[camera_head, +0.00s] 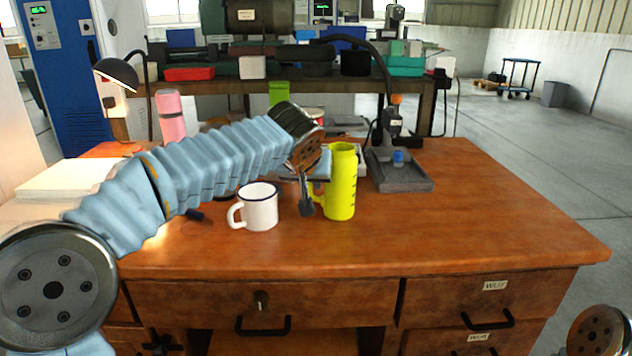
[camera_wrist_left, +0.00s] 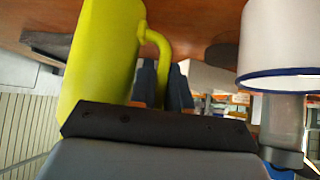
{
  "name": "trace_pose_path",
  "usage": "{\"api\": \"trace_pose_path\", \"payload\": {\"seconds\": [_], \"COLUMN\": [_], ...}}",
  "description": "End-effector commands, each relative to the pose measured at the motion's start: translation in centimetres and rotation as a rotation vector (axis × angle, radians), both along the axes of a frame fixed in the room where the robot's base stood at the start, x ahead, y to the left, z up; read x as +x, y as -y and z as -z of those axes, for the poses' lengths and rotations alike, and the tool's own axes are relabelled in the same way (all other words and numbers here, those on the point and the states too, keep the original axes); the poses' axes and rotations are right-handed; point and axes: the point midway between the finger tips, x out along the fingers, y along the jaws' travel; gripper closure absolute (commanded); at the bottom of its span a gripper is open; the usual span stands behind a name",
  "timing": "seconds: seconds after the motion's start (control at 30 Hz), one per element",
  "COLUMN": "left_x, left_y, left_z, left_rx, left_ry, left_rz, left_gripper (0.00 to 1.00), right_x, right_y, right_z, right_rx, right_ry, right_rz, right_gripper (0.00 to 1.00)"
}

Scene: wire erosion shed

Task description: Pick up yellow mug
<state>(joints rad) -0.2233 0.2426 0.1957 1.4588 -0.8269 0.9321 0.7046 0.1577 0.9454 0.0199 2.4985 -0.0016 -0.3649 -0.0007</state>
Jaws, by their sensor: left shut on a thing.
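The tall yellow mug (camera_head: 342,185) stands upright on the wooden desk, right of centre in the head view. In the left wrist view the yellow mug (camera_wrist_left: 100,60) is at the left, with its handle towards the middle. My left gripper (camera_head: 308,208) is at the mug's left side, by the handle. In the left wrist view its dark fingers (camera_wrist_left: 163,88) are on either side of the handle and shut on it. The mug's base appears to rest on the desk. My right gripper is not in view.
A white enamel mug (camera_head: 261,207) with a dark rim stands just left of my left gripper. A grey tray (camera_head: 405,180) with a stand is right of the yellow mug. A pink bottle (camera_head: 171,118) and a desk lamp are at back left. The desk's right front is clear.

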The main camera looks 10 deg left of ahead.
Motion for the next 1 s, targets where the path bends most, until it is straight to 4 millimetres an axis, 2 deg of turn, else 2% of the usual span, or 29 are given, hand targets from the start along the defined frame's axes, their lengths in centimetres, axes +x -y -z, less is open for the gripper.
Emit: {"api": "trace_pose_path", "payload": {"seconds": [0.27,0.43,1.0], "left_x": [0.0,-0.1,-5.7], "left_y": [0.0,0.1,-0.4], "left_z": [-1.6,-3.3,-9.3], "left_rx": [0.000,-0.002,-0.002], "left_ry": [0.004,0.004,0.005], "left_rz": [0.001,0.001,0.001], "left_gripper": [1.00,1.00,1.00], "right_x": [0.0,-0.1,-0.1], "right_y": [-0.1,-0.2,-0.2], "right_z": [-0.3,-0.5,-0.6], "right_rx": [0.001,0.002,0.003], "right_ry": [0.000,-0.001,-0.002], "right_rz": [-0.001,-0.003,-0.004], "right_gripper": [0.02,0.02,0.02]}}
